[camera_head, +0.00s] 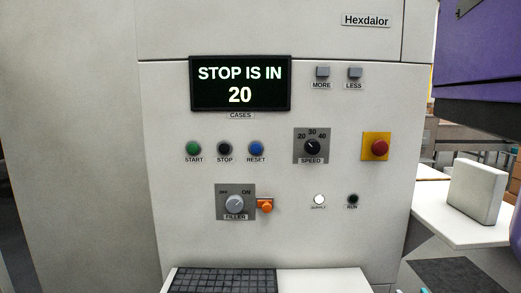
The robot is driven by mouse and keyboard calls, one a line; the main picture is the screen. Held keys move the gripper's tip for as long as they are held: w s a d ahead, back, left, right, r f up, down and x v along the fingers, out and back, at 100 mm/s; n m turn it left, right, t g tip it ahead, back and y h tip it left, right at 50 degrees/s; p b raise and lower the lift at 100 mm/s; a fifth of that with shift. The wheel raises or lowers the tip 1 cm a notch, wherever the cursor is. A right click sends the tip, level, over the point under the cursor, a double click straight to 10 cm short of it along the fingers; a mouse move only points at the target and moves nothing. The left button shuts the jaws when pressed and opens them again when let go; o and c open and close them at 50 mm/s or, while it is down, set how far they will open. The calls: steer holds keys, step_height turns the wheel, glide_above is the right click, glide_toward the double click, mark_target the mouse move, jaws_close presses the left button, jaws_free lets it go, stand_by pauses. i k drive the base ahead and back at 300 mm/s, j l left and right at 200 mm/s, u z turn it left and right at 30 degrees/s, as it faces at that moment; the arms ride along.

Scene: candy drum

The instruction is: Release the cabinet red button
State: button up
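The red button (379,147) is a round red mushroom head on a yellow square plate (368,153). It sits on the right side of the white cabinet front (300,240). I cannot tell from this view whether it is pressed in or out. My gripper is not in view.
A display (240,83) reads "STOP IS IN 20 CASES". Green START (193,148), black STOP (224,148) and blue RESET (256,148) buttons, a SPEED knob (311,147) and a FILLER switch (235,204) are nearby. A keyboard (224,280) lies below. The supply lamp (319,199) looks white.

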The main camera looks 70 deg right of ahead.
mark_target(379, 148)
steer(key=z, duration=1.8)
